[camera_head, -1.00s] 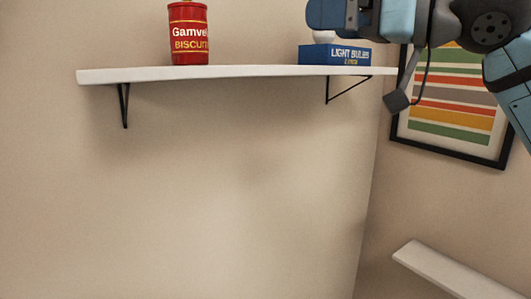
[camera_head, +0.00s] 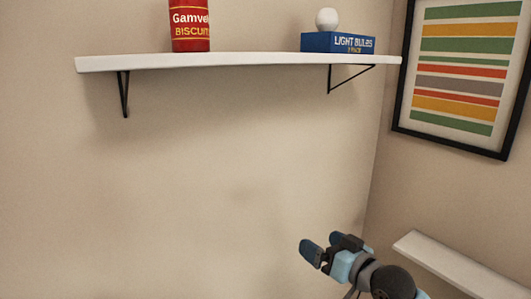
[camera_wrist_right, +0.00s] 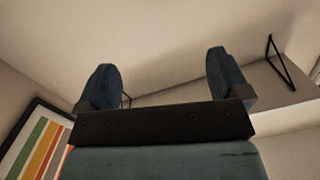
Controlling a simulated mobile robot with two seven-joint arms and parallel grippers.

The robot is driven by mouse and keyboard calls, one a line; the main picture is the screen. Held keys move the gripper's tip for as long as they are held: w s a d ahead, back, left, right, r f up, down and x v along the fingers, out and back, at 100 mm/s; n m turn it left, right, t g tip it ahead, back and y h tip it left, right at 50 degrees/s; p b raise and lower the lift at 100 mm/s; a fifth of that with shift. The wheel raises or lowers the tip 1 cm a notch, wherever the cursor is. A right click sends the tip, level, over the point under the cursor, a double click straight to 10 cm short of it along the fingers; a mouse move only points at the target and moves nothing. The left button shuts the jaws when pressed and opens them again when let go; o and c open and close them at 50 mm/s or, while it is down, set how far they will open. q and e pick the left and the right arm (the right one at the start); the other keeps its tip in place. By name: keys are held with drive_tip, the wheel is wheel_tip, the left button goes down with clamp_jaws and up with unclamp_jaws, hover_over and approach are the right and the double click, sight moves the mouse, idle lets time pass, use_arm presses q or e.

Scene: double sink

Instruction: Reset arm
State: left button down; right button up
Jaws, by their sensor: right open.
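My right gripper (camera_head: 318,246) is low in the head view, right of centre, in front of the bare wall and well below the shelf. In the right wrist view (camera_wrist_right: 162,78) its two dark fingers stand wide apart with nothing between them. It is open and empty. My left gripper does not show in any view.
A white wall shelf (camera_head: 240,62) on black brackets holds a red biscuit tin (camera_head: 190,28) and a blue light bulb box (camera_head: 337,42) with a white bulb (camera_head: 327,19) on top. A striped framed picture (camera_head: 458,75) hangs at right above a lower white ledge (camera_head: 455,265).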

drive_tip(key=s+d+f+m+h, duration=0.15)
drive_tip(key=s+f, duration=0.35)
drive_tip(key=f, duration=0.5)
drive_tip(key=s+d+f+h, duration=0.2)
drive_tip(key=s+f, duration=0.3)
drive_tip(key=f, duration=0.5)
drive_tip(key=s+d+f+g+h, duration=0.1)
drive_tip(key=s+d+f+h, duration=0.1)
drive_tip(key=s+f, duration=0.5)
drive_tip(key=s+d+f+g+h, duration=0.1)
drive_tip(key=s+d+f+g, duration=0.1)
drive_tip(key=s+f, duration=0.6)
drive_tip(key=s, duration=0.3)
drive_tip(key=shift+s+f+h, duration=0.25)
drive_tip(key=shift+s+h, duration=0.05)
drive_tip(key=shift+h, duration=0.05)
